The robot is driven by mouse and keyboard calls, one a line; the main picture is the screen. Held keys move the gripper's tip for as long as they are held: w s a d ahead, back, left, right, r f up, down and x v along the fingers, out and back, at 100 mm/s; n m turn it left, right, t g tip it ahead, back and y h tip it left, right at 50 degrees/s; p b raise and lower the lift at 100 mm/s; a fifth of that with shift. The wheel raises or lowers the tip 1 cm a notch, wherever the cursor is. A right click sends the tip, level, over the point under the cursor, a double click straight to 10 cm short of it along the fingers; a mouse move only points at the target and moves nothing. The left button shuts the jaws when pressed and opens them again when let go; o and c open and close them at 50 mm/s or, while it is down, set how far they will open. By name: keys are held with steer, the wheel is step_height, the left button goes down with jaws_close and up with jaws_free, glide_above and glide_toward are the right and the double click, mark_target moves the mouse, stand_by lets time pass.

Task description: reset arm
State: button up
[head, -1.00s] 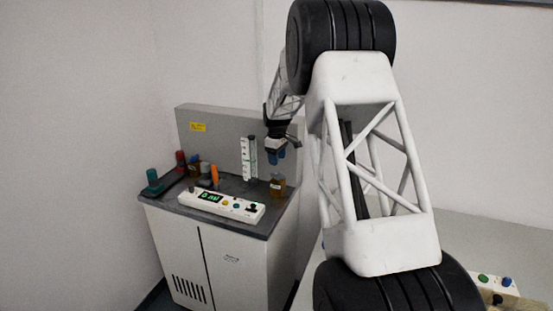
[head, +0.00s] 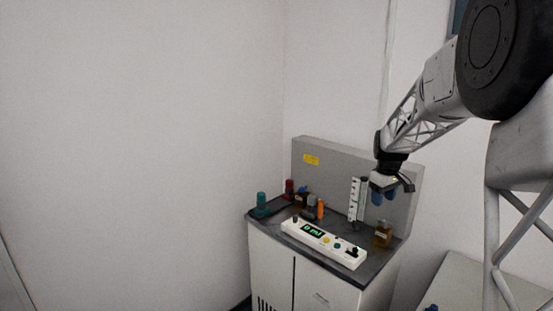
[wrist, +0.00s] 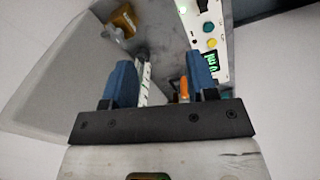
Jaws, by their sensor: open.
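My gripper (head: 384,197) is above the right part of the dark-topped lab cabinet (head: 375,264) in the head view. Its blue fingers point down and hold nothing. In the wrist view my gripper (wrist: 160,84) shows two blue fingers spread apart. Between and beyond them are a white ruled column (wrist: 144,75) and an orange bottle (wrist: 184,88), both apart from the fingers. My arm runs from the gripper up to the right edge of the head view.
On the cabinet top are a white control panel (head: 322,243) with a green "0 ml" display, an amber bottle (head: 383,234), a white ruled column (head: 354,198) and several small coloured bottles at the back left. A grey backboard (head: 330,170) stands behind. A pale table (head: 455,285) is at lower right.

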steer(key=s+a+r+m, duration=0.1)
steer(key=s+a+r, duration=0.25)
steer(key=s, duration=0.45)
steer(key=s+a+r+m+t, duration=0.15)
steer(key=s+a, duration=0.25)
steer(key=s, duration=0.5)
steer(key=s+a+r+m+g, duration=0.1)
steer(key=s+a+r, duration=0.2)
steer(key=s, duration=0.5)
steer(key=s+a+f+m, duration=0.1)
steer(key=s+a+f, duration=0.1)
steer(key=s, duration=1)
steer(key=s+a+f+m+t, duration=0.1)
steer(key=s+a+f, duration=0.1)
steer(key=s, duration=0.9)
steer(key=shift+s+a+f, duration=0.4)
steer(key=shift+a, duration=0.5)
steer(key=shift+m, duration=0.25)
